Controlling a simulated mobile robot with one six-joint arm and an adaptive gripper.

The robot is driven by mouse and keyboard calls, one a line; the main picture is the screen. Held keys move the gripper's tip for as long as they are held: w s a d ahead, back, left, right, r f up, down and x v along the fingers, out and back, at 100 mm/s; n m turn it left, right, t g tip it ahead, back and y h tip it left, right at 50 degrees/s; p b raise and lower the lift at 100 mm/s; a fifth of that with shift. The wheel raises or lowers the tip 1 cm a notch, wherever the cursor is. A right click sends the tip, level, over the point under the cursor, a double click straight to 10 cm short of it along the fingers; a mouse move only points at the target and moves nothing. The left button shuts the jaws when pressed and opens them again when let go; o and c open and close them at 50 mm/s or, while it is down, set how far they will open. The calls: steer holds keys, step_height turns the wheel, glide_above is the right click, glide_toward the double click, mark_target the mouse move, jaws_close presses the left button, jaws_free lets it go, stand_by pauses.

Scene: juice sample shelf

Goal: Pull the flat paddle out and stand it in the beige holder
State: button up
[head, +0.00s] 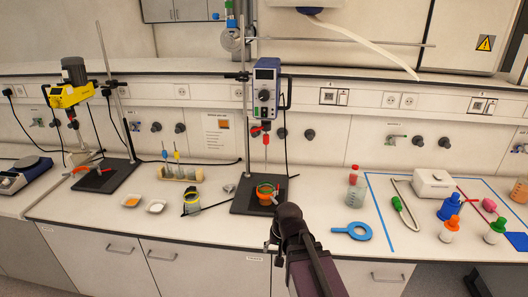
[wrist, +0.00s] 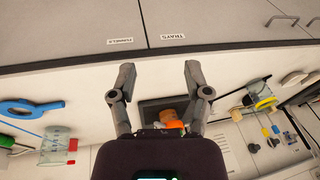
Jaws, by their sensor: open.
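The beige holder (head: 179,174) stands at the back left of the bench, with thin tools with blue and yellow tops upright in it. The beaker also shows at the right of the wrist view (wrist: 258,90). My gripper (wrist: 160,72) is open and empty. In the head view my gripper (head: 287,224) is at the bench's front edge, right of the beaker.
An orange pot (head: 265,193) with green inside sits on the stirrer stand's black base (head: 240,206), just behind my gripper. Two small white dishes (head: 156,206) lie left of the beaker.

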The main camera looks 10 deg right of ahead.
steer(key=w+a+r+m+t+y, duration=0.1)
steer(key=w+a+r+m+t, duration=0.15)
steer(key=w, duration=0.25)
steer(key=w+a+r+m+t+y, duration=0.2)
steer(key=w+a+m, duration=0.1)
steer(key=w, duration=0.3)
steer(key=m+t+h, duration=1)
steer(key=m+t, duration=0.1)
steer(key=m, duration=2.1)
glide_toward(266, 141)
steer(key=shift+n+x, duration=0.25)
steer(key=shift+x, duration=0.9)
steer(key=shift+w, duration=0.2)
steer(key=shift+p+x, duration=0.5)
steer(key=shift+x, duration=3.8)
